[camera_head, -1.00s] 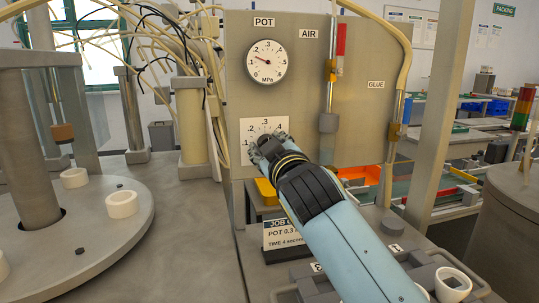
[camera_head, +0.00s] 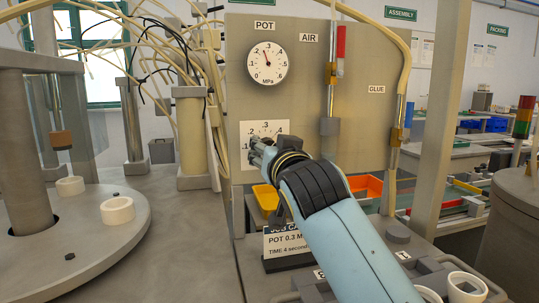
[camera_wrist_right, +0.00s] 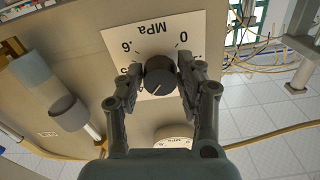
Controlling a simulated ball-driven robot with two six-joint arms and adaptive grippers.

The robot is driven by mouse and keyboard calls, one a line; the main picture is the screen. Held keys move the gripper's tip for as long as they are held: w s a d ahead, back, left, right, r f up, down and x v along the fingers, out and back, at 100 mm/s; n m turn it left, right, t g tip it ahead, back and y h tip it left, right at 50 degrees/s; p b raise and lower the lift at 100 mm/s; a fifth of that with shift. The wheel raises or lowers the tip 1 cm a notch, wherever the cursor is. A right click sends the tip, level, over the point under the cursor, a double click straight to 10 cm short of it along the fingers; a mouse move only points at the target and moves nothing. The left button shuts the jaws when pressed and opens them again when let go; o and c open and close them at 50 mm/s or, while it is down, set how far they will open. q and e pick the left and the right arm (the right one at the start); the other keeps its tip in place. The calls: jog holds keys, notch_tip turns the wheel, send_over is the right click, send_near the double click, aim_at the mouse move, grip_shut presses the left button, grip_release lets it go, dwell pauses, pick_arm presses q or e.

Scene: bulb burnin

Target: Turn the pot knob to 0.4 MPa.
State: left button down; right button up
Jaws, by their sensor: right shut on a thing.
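The pot knob (camera_wrist_right: 160,76) is dark and round on a white dial plate (camera_wrist_right: 118,38), which also shows in the head view (camera_head: 249,131). A light mark on the knob points down and slightly left in the wrist view; the numbers there are hidden. My right gripper (camera_wrist_right: 158,88) has a finger on each side of the knob and is shut on it. In the head view the gripper (camera_head: 262,152) hides the knob. The pot gauge (camera_head: 268,64) has its needle up and slightly left, just short of .3. My left gripper is not in view.
A job card (camera_head: 290,241) reading POT 0.3 stands below the panel (camera_head: 300,90), partly behind my right arm. The glue tube (camera_head: 397,110) and air cylinder (camera_head: 330,128) are to the right. A round table (camera_head: 75,240) with white rings is at left.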

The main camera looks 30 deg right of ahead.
aim_at(264, 99)
jog(key=shift+f+m, duration=0.3)
jog(key=o, duration=1.1)
jog(key=shift+r, duration=0.1)
jog(key=shift+o, duration=0.2)
jog(key=shift+r, duration=0.1)
notch_tip(264, 99, up, 10)
jog(key=shift+f, duration=0.1)
